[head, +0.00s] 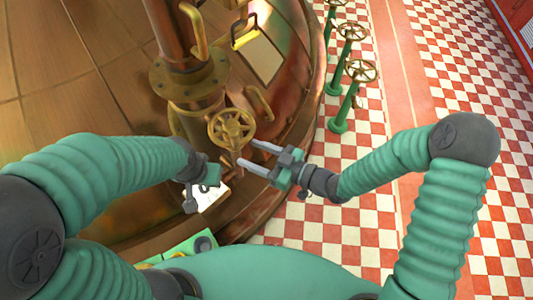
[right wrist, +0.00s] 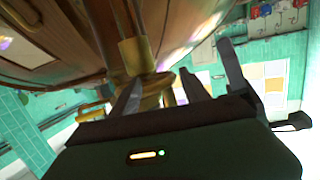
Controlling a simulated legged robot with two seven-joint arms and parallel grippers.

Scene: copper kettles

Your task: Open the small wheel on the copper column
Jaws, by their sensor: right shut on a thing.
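The small brass wheel (head: 231,126) is on the lower front of the copper column (head: 188,95) in the head view. My right gripper (head: 247,154) is at the wheel's lower right, its two grey fingers pointing left. In the right wrist view, a brass part of the wheel (right wrist: 156,90) lies between the fingers of my right gripper (right wrist: 158,98), which is shut on it. My left gripper (head: 198,186) is below and left of the wheel, apart from it; its fingers are hard to make out.
The large copper kettle (head: 60,80) fills the left and back. Several green posts with brass wheels (head: 344,100) stand to the right on the red and white checkered floor (head: 470,90). A white sheet (head: 207,205) is beside my left gripper.

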